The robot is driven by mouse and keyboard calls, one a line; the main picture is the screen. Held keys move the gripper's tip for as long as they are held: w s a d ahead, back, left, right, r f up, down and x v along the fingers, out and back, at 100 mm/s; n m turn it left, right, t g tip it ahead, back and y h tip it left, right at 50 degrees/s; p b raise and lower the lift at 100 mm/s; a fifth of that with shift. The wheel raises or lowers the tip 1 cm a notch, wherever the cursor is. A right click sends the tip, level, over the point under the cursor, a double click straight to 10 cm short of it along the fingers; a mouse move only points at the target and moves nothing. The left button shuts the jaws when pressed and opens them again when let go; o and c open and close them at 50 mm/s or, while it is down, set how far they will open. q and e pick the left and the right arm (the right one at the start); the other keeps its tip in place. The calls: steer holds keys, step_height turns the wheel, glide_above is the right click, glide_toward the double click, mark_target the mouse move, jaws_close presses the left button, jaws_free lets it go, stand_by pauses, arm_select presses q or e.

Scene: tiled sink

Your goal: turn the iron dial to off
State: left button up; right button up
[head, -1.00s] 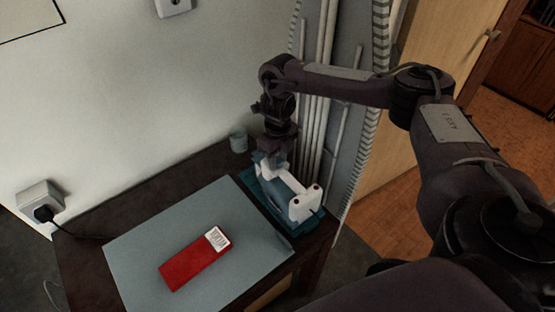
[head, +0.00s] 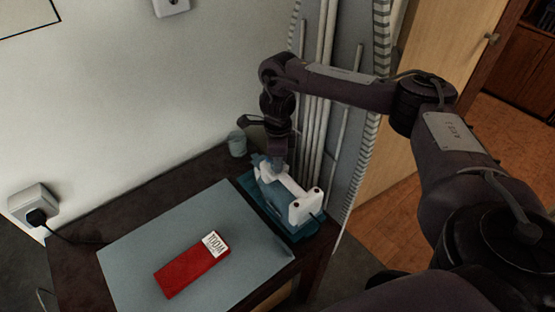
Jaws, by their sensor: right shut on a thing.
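The iron (head: 303,208), white and blue, lies on a teal stand (head: 315,226) at the right end of the dark table. My right gripper (head: 271,164) points down at the far upper end of the iron and is shut on it, at the place of the dial. The dial itself is hidden by the fingers and too small to make out, so its setting cannot be read. My left gripper is not in view.
A grey-blue mat (head: 150,240) covers much of the table (head: 95,220), with a red box with a white label (head: 190,270) on it. A small grey cup (head: 237,144) stands by the wall behind the iron. A plugged socket (head: 35,206) is at the left. Pipes (head: 313,130) rise close behind my right gripper.

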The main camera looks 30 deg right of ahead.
steer(key=shift+r, duration=0.1)
stand_by(0.3)
steer(key=o, duration=1)
steer(key=shift+r+p, duration=1.3)
steer(key=shift+r, duration=2.55)
